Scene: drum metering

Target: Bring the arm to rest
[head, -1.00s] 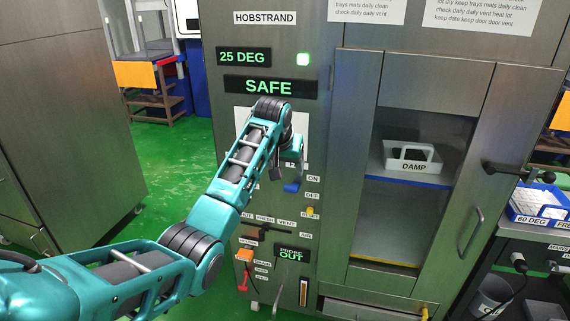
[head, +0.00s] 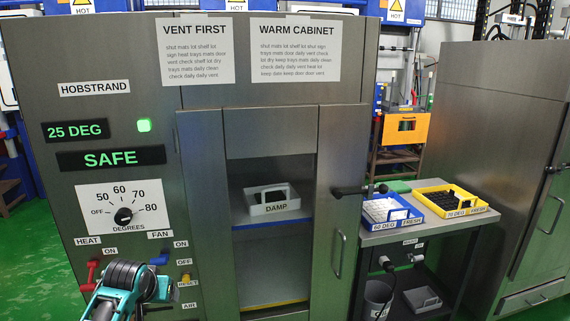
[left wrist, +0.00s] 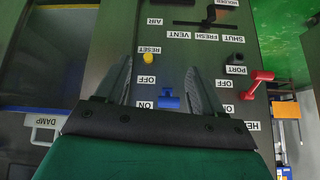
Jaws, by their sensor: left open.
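My left arm (head: 128,285) shows at the bottom left of the head view, in front of the cabinet's control panel; its gripper is not clearly seen there. In the left wrist view my left gripper (left wrist: 160,68) is open, with its two grey fingers apart and nothing held. The blue fan switch (left wrist: 168,101) shows between the fingers in the picture; I cannot tell how far off it is. It also shows in the head view (head: 158,258), just above my arm. The yellow reset button (left wrist: 148,58) lies beyond the fingers. My right gripper is not in view.
The red heat switch (head: 93,271) is left of my arm, below the degrees dial (head: 124,215). The panel reads 25 DEG and SAFE. A damp tray (head: 271,207) sits inside the cabinet. A side table (head: 440,222) holds blue (head: 393,222) and yellow (head: 455,207) trays.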

